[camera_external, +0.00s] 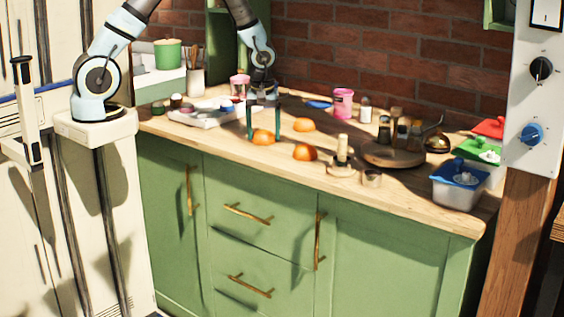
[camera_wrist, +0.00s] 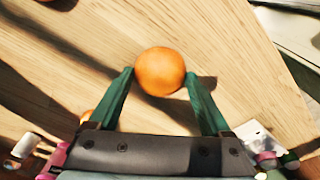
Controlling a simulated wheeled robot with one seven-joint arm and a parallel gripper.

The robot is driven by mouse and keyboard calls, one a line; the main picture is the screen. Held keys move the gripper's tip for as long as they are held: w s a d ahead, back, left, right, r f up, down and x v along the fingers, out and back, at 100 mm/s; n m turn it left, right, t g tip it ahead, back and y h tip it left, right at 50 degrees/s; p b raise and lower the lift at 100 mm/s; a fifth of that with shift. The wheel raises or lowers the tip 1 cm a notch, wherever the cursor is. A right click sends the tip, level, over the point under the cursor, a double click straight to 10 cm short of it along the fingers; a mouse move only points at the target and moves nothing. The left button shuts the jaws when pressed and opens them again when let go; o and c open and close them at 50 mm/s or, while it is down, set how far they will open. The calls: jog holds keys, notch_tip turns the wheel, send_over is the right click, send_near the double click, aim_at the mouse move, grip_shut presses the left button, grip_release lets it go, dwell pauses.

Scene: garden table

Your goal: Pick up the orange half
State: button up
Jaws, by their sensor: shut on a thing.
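Three orange pieces lie on the wooden counter in the external view. One orange half (camera_external: 263,137) is between the green fingers of my gripper (camera_external: 264,134), down at counter height. In the wrist view the same orange half (camera_wrist: 160,70) shows its rounded peel side, with the fingertips of my gripper (camera_wrist: 160,76) closed on its two sides. Its underside is hidden, and I cannot tell if it touches the counter. The other two orange pieces are apart from my gripper, one behind to the right (camera_external: 304,125) and one nearer the front edge (camera_external: 305,152).
A white tray (camera_external: 190,117) with small items stands left of my gripper. To the right are a candle holder (camera_external: 341,168), a round board (camera_external: 385,155) with jars, and lidded tubs (camera_external: 459,188). A pink cup (camera_external: 343,103) stands near the brick wall.

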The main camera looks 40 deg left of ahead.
jog(key=c, duration=0.4)
jog(key=shift+r, duration=0.15)
